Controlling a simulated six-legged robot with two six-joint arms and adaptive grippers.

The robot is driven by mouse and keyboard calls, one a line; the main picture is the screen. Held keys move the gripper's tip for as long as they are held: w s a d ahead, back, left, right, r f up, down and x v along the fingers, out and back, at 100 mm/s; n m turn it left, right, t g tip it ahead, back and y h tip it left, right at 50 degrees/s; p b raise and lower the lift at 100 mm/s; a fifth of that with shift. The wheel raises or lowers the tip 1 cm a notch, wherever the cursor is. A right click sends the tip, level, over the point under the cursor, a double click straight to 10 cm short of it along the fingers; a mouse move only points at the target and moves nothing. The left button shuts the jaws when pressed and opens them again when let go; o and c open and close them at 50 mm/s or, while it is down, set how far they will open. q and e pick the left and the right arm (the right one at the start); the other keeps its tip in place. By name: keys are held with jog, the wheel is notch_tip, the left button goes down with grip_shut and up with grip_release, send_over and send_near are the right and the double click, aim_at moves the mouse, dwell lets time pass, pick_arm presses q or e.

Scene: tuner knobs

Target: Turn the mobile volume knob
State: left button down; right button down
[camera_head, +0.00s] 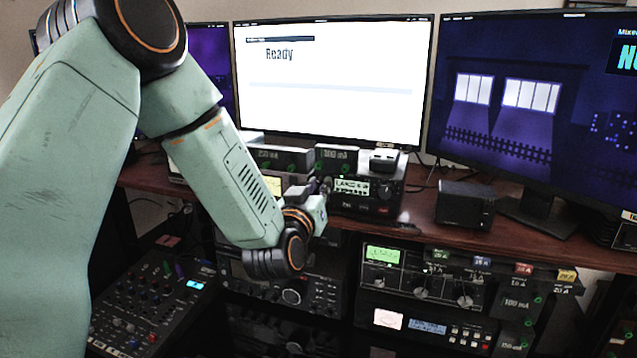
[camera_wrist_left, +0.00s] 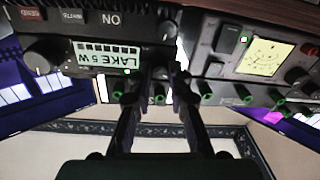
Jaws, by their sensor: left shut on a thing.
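The mobile radio (camera_head: 372,207) stands on the desk shelf with a lit display reading LAKE. It shows upside down in the left wrist view (camera_wrist_left: 90,20). The two dark fingers are closed in on the knob; the exact contact is partly hidden. In the head view my left gripper (camera_head: 322,187) reaches the left end of the radio front, and the knob is hard to make out there. My right gripper is not in view.
A second knob (camera_wrist_left: 41,54) is at the radio's other end. A meter unit (camera_wrist_left: 262,52) sits close beside my fingers. Small boxes stand on top, with a black speaker (camera_head: 465,205) to the right. Racked radios (camera_head: 425,275) and a mixer (camera_head: 150,305) lie below the desk (camera_head: 425,232).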

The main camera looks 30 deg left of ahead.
pick_arm(q)
jog(key=shift+s+f+m+h+p, duration=0.1)
jog(key=shift+m+h+p, duration=0.2)
jog(key=shift+m+p, duration=2.5)
jog(key=shift+f+m+h+p, duration=0.1)
jog(key=shift+m+h+p, duration=0.2)
jog(key=shift+m+p, duration=2.45)
jog(key=m+b, duration=0.2)
jog(key=shift+m, duration=0.35)
jog(key=c, duration=1.3)
grip_release()
jog(key=shift+r+t, duration=0.15)
jog(key=shift+t, duration=0.15)
jog(key=shift+o, duration=0.2)
